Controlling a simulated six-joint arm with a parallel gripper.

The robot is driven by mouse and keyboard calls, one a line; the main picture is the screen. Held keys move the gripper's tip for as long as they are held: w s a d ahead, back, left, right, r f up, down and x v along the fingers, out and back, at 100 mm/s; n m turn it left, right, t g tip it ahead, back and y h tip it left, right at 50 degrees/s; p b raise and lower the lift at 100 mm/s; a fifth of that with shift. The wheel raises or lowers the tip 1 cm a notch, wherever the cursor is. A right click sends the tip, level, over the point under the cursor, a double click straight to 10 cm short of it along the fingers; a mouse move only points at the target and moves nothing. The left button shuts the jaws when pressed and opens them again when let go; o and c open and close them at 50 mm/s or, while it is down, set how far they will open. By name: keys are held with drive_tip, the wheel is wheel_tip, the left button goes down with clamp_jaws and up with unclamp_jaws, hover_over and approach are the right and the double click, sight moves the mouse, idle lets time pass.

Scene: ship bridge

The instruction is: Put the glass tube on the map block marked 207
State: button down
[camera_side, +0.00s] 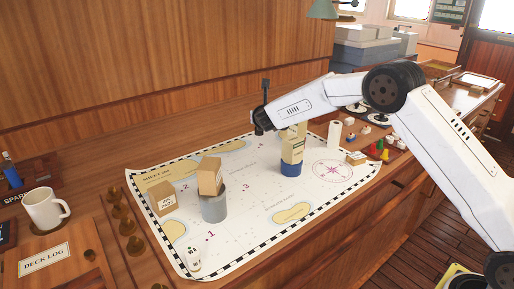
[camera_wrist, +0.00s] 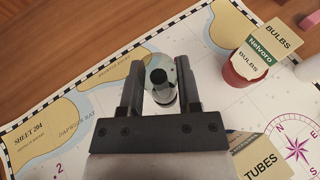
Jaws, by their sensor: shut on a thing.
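My gripper (camera_side: 259,124) is over the far edge of the chart in the side view, left of the stacked boxes. In the wrist view its two dark fingers (camera_wrist: 161,68) close around an upright glass tube (camera_wrist: 163,94), clear with a dark round end. The side view does not clearly show the tube. The paper chart (camera_side: 250,205) lies flat, with its title block (camera_wrist: 25,140) reading SHEET 204 in the wrist view. I read no 207 mark in either view.
A BULBS box (camera_wrist: 258,57) sits on a red holder (camera_wrist: 235,75), right of my gripper. A TUBES box (camera_wrist: 262,158) is nearer. A box tops a grey cylinder (camera_side: 214,208) at left.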

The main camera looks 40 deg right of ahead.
wheel_tip(320, 180, up, 11)
drive_tip(key=shift+f, duration=0.2)
drive_tip(key=shift+s+d+r, duration=0.1)
drive_tip(key=shift+d+r, duration=0.1)
drive_tip(key=shift+r, duration=0.05)
drive_tip(key=s+d+m+g+h, duration=0.2)
drive_tip(key=s+d+m+g, duration=0.35)
drive_tip(key=s, duration=0.55)
drive_tip(key=s+d+m+g+h, duration=0.35)
drive_tip(key=s+d, duration=0.35)
drive_tip(key=s, duration=0.5)
drive_tip(key=s+d+m+g+h, duration=0.2)
drive_tip(key=s+d+m+g, duration=0.35)
drive_tip(key=s, duration=0.55)
drive_tip(key=shift+n+t+y, duration=0.25)
drive_tip(key=shift+t+y, duration=0.1)
drive_tip(key=f, duration=0.3)
drive_tip(key=d+f, duration=0.1)
drive_tip(key=f, duration=0.1)
drive_tip(key=shift+f, duration=0.1)
